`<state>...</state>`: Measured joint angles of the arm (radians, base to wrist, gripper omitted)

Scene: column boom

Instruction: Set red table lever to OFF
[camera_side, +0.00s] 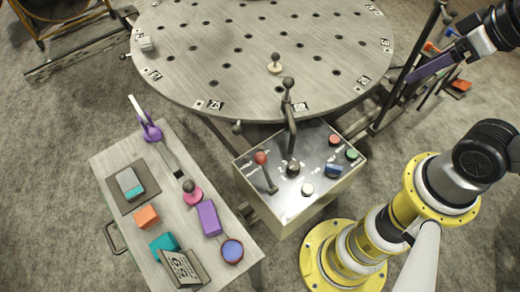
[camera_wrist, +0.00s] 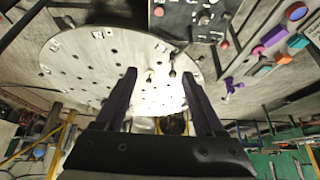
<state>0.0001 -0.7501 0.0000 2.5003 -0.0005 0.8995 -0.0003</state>
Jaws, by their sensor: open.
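The red-knobbed lever (camera_side: 262,160) stands on the control box (camera_side: 310,205), near the box's left side. Its stem leans up and slightly left from the top plate. Any ON or OFF marking by it is too small to read. In the wrist view its red knob (camera_wrist: 224,44) shows at the edge of the control box (camera_wrist: 205,8). My gripper (camera_side: 412,78) is in the upper right of the side view, high and well away from the lever. In the wrist view the two dark fingers of my gripper (camera_wrist: 158,75) are apart with nothing between them.
A taller dark lever (camera_side: 291,125) stands behind the red one. A black knob (camera_side: 293,168) and several coloured buttons share the box top. The round perforated table (camera_side: 225,75) lies behind; a bench (camera_side: 105,165) with blocks stands left.

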